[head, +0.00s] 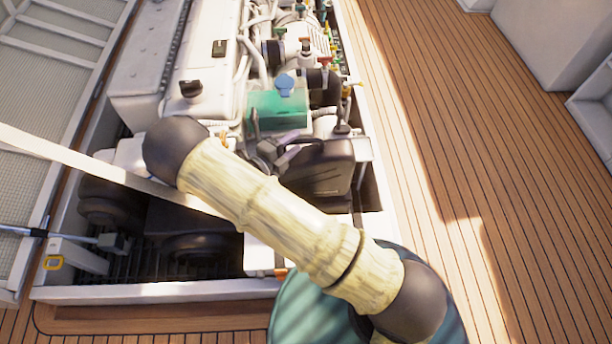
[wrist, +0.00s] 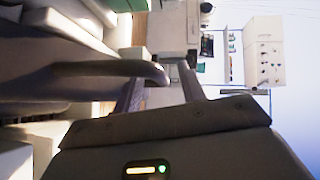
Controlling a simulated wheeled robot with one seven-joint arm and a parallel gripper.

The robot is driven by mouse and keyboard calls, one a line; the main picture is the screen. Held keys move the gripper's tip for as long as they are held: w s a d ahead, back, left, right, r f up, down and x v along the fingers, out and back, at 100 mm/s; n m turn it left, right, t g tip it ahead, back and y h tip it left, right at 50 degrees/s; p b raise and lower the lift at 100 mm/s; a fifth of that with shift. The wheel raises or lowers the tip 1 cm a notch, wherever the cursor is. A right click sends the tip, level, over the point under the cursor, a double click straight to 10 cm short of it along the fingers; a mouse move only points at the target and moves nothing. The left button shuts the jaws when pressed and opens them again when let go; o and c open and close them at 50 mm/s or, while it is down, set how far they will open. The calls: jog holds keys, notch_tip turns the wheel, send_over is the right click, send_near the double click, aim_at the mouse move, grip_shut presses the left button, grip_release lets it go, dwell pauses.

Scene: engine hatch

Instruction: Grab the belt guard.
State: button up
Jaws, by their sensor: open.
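The belt guard appears to be the black box-like cover (head: 322,170) at the near end of the engine, with a dark curved handle on its top. In the wrist view a dark bar (wrist: 85,78), which looks like that handle, comes in from the left. Its rounded end overlaps the gap between my fingers. My gripper (head: 288,147) is open, just left of the cover's top. Its fingers also show in the wrist view (wrist: 163,78), spread apart. I cannot tell whether they touch the handle. My forearm hides part of the engine bay.
The engine (head: 205,60) with hoses and a green box (head: 278,110) lies beyond my gripper. A pale bar crosses the bay at left. The white hatch frame (head: 160,291) edges the bay. The wooden deck (head: 440,130) on the right is clear.

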aim_at(302, 153)
jog(key=b+x, duration=0.1)
jog(key=x, duration=0.3)
jog(key=shift+s+a, duration=0.1)
jog(key=shift+c, duration=0.4)
grip_shut()
jog(key=shift+r, duration=0.15)
dwell(1.1)
